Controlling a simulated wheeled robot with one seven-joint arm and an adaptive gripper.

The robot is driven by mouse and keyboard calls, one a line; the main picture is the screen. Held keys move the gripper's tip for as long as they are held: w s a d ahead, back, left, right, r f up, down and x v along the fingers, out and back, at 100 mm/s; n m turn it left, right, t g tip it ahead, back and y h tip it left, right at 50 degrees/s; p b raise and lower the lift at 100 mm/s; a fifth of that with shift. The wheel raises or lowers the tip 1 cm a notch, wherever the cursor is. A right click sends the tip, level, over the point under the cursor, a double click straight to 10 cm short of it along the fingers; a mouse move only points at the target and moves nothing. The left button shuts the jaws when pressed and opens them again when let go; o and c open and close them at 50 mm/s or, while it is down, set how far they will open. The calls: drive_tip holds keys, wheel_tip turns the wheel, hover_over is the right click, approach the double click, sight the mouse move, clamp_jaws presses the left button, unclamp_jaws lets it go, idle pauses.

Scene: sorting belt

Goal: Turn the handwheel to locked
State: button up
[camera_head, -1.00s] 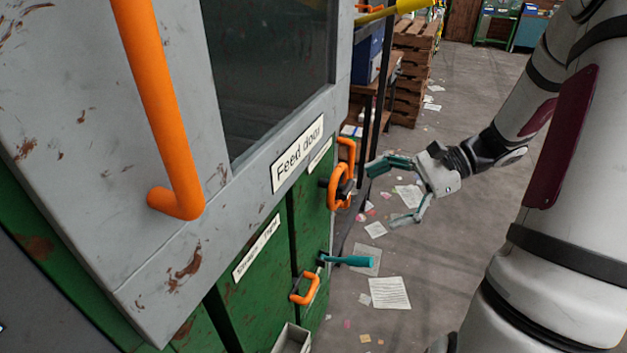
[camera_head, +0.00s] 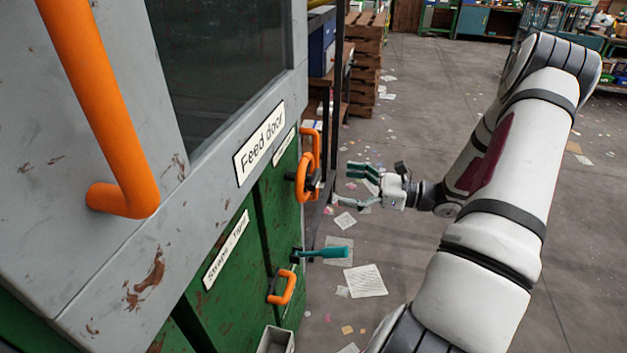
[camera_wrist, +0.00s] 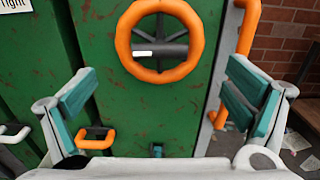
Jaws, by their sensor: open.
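The orange handwheel (camera_head: 304,178) is mounted on the green cabinet front, below and right of the "Feed door" sign. In the wrist view the handwheel (camera_wrist: 160,42) faces me as an orange ring with a dark spoke bar and a small white mark on it, left of centre. My gripper (camera_head: 350,184) is open and empty, right of the handwheel and apart from it. In the wrist view my gripper's teal-padded fingers (camera_wrist: 163,103) are spread wide, with the handwheel ahead between and above them. Whether the wheel is locked cannot be told.
A teal lever (camera_head: 325,252) sticks out below the handwheel, and an orange door handle (camera_head: 283,287) is lower still. An orange vertical handle (camera_wrist: 246,40) stands close right of the wheel. Papers (camera_head: 366,281) litter the floor. A wooden pallet stack (camera_head: 363,45) stands behind.

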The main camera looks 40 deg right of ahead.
sight(314, 176)
drive_tip(key=x, duration=0.8)
drive_tip(key=c, duration=1)
drive_tip(key=shift+w+a+r, duration=0.1)
